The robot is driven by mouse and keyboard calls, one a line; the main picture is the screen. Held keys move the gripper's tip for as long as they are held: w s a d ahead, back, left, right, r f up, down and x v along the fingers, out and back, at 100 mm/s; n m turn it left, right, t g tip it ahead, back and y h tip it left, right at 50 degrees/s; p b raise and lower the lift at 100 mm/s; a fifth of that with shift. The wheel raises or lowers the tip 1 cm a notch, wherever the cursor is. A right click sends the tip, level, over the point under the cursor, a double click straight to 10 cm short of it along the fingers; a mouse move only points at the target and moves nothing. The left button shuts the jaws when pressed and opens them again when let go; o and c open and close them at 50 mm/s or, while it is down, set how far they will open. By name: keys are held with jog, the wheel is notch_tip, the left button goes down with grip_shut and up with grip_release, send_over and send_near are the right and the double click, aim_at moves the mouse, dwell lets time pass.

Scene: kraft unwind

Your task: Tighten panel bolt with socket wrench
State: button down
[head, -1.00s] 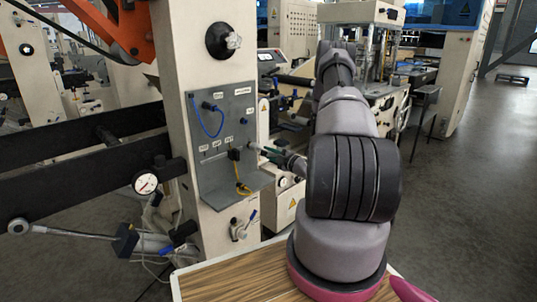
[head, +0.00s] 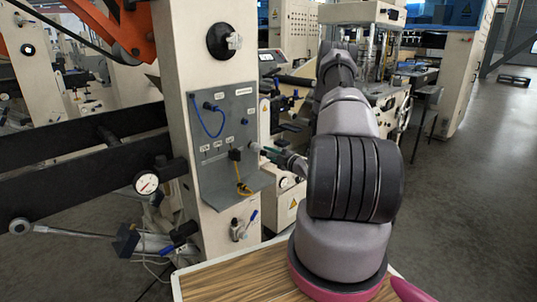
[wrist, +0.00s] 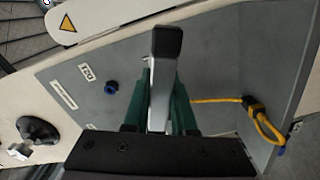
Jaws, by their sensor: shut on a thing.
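The grey panel (head: 232,115) is fixed to the cream machine column and has a shelf at its bottom edge. It also fills much of the wrist view (wrist: 215,75). My gripper (wrist: 158,105), with green fingers, is shut on the socket wrench (wrist: 163,75), a metal bar with a black end. In the head view my gripper (head: 273,155) is at the panel's right edge. The panel bolt and the wrench's socket cannot be made out, so I cannot tell whether they touch.
A blue cable (head: 208,122) hangs on the panel. A black plug (head: 235,155) with a yellow cable (head: 243,189) hangs over the shelf. A blue knob (wrist: 111,88) stands out near the wrench. A dial gauge (head: 146,182) is left of the column. Open floor lies at right.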

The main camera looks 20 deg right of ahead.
jog(key=shift+w, duration=0.1)
dwell(0.4)
jog(key=shift+w+a+m, duration=0.1)
jog(key=shift+m, duration=4.4)
